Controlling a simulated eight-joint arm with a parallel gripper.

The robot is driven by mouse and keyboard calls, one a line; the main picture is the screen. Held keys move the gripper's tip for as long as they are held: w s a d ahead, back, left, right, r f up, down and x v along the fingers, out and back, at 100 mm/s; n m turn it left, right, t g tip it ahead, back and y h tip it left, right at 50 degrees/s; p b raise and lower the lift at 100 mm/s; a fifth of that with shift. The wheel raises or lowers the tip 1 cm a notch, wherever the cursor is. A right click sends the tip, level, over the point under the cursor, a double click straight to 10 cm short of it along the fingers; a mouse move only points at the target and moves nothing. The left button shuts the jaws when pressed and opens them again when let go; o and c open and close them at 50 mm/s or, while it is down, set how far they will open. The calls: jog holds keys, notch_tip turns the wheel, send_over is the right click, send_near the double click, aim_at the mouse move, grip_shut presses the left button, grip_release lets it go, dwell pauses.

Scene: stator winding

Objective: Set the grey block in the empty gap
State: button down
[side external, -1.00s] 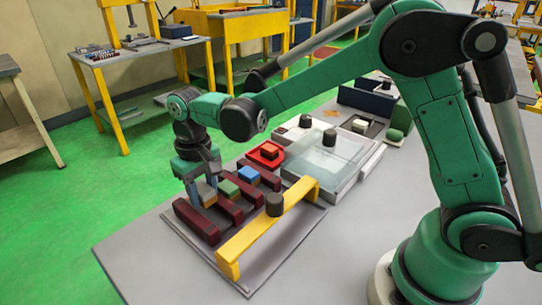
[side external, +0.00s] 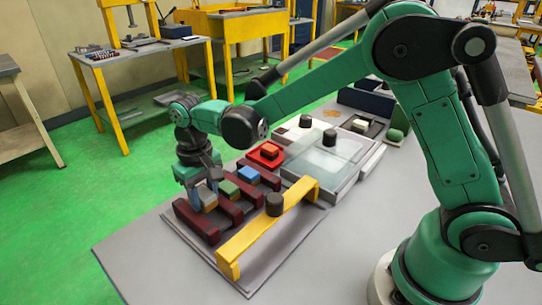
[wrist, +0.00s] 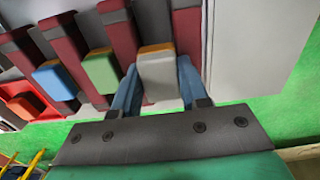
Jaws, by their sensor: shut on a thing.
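The grey block (side external: 207,197) is between the fingers of my gripper (side external: 204,186), with a tan edge showing beneath its grey top. In the wrist view the grey block (wrist: 158,76) sits between the two blue fingers of my gripper (wrist: 156,84), which are shut on its sides. It is at the gap between the two nearest dark red bars (side external: 197,220). I cannot tell whether it rests on the gap floor. A green block (side external: 229,187) and a blue block (side external: 248,175) stand in the neighbouring gaps, apart from the grey one.
A yellow bridge (side external: 262,228) with a dark knob runs along the right of the bars. A red tray (side external: 265,155) with an orange block lies behind them. A clear-lidded case (side external: 325,160) stands further back right. The table front left is clear.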

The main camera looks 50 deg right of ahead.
jog(key=shift+f, duration=1.35)
dwell(0.8)
jog(key=shift+c, duration=2.3)
grip_release()
jog(key=shift+c, duration=1.1)
jog(key=shift+r, duration=3.5)
